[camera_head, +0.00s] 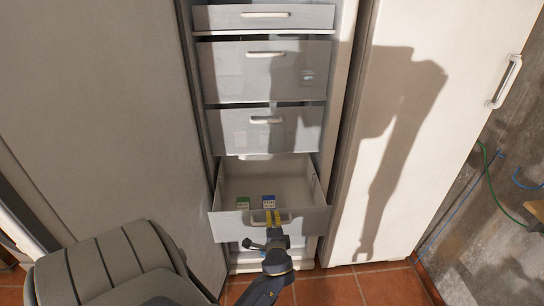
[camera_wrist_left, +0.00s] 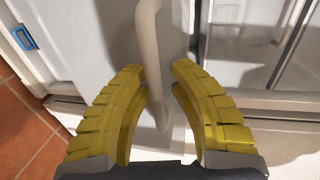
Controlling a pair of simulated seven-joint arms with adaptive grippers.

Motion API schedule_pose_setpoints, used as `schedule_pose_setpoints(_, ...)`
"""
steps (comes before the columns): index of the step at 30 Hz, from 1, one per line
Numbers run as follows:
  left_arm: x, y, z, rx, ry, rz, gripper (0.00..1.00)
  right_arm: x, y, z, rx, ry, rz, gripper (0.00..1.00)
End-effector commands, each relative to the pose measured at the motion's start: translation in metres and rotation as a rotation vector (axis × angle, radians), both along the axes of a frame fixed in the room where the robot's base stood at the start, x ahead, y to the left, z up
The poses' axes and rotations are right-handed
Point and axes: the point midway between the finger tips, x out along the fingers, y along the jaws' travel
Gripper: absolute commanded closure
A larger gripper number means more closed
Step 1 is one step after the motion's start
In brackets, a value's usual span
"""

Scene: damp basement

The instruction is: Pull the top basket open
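A tall white cabinet holds a stack of grey baskets with white handles. The top basket in sight (camera_head: 230,17) is at the upper edge of the head view and looks pushed in. A lower basket (camera_head: 230,224) is pulled out, and its inside shows. My left gripper (camera_head: 272,217) is at this lower basket's front. My right gripper is not in view.
A white door (camera_head: 430,130) stands right. A grey padded object (camera_head: 105,265) fills the lower left.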

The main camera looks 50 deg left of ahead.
Motion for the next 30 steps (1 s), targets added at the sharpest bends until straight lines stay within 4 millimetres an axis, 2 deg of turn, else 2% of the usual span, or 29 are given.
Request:
schedule_pose_setpoints(16, -0.039, -0.049, 0.012, -0.002, 0.000, -0.001, 0.80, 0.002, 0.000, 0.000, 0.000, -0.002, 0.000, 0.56)
schedule_pose_setpoints(21, -0.045, -0.056, 0.015, 0.000, 0.000, -0.001, 0.80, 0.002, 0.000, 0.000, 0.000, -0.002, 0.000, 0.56)
schedule_pose_setpoints(30, -0.046, -0.057, 0.015, 0.000, 0.000, 0.000, 0.80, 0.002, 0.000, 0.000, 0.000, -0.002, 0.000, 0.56)
